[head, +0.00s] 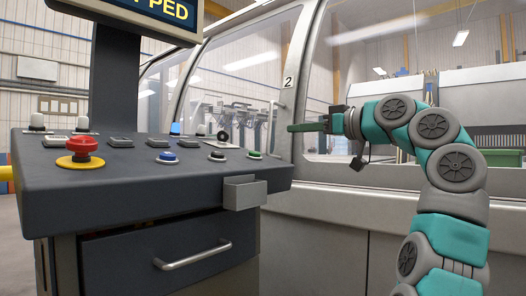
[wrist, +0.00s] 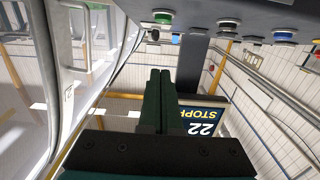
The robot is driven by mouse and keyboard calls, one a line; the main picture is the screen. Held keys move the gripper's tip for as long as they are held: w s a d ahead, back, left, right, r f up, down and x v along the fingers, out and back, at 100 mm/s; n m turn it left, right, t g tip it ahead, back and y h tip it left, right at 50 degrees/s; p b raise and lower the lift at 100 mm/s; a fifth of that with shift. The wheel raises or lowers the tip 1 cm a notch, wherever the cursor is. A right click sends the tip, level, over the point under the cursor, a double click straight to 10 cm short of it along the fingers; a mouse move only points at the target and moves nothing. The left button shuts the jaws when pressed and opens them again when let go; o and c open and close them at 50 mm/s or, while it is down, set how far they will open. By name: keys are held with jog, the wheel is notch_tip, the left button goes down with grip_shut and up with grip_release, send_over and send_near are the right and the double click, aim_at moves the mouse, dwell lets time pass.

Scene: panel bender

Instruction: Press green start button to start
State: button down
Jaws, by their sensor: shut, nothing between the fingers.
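The green button (wrist: 163,17) shows at the top of the wrist view, on the dark console. My gripper (head: 290,128) is shut and empty, pointing left, near the console's right end and above panel height. It is apart from the button. Its dark green fingers (wrist: 160,74) lie together in the wrist view.
The console (head: 140,190) also carries a red emergency stop (head: 82,147), a blue button (head: 167,157) and a black button (head: 217,155). A screen (head: 160,12) with yellow text ending in "PPED" stands above. The machine's glazed front (head: 240,60) is behind. A grey bracket (head: 245,192) juts from the console front.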

jog(key=shift+w+a, duration=0.1)
jog(key=p, duration=0.3)
send_over(264, 162)
jog(key=shift+d, duration=0.4)
jog(key=shift+w+a+f+b, duration=0.15)
jog(key=shift+a+f+b, duration=0.1)
jog(key=shift+f+b, duration=0.45)
jog(key=shift+w+a+f, duration=0.1)
jog(key=shift+a+f, duration=0.1)
jog(key=shift+f, duration=1.15)
jog(key=shift+f, duration=0.1)
